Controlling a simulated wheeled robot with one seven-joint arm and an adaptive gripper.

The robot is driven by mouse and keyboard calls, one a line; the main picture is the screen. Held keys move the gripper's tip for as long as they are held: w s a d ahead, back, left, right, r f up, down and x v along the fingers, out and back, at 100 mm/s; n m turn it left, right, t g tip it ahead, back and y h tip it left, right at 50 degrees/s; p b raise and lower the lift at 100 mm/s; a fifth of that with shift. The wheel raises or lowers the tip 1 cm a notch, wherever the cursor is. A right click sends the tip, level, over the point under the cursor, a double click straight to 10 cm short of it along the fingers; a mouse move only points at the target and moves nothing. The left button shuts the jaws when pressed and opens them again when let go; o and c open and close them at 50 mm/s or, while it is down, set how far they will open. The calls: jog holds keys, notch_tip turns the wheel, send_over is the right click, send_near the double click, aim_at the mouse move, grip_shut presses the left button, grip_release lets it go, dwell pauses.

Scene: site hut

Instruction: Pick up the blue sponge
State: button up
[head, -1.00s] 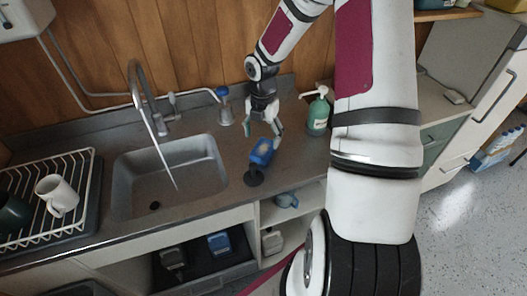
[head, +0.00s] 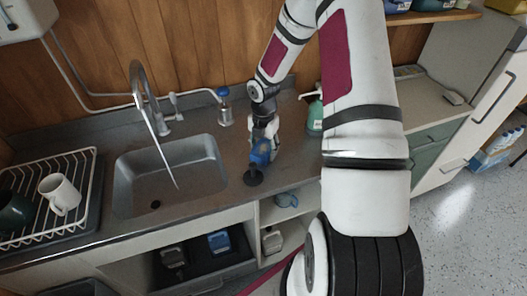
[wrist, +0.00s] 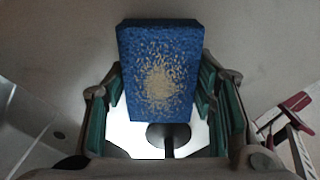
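The blue sponge (head: 261,153) is on the counter to the right of the sink. In the wrist view the sponge (wrist: 160,70) is a blue block with a speckled tan patch on its face. My gripper (head: 265,143) is at the sponge, with its fingers on either side. In the wrist view the green-padded fingers of my gripper (wrist: 160,95) have their tips against the sponge's left and right edges. Whether the sponge is clear of the counter cannot be told.
The sink (head: 170,172) and tap (head: 142,95) are to the left. A green pump bottle (head: 315,113) is to the right, a blue-topped bottle (head: 224,106) behind. The counter's front edge is close.

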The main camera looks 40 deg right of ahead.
aim_at(263, 148)
jog(key=shift+c, duration=0.6)
notch_tip(263, 148, up, 10)
dwell(1.0)
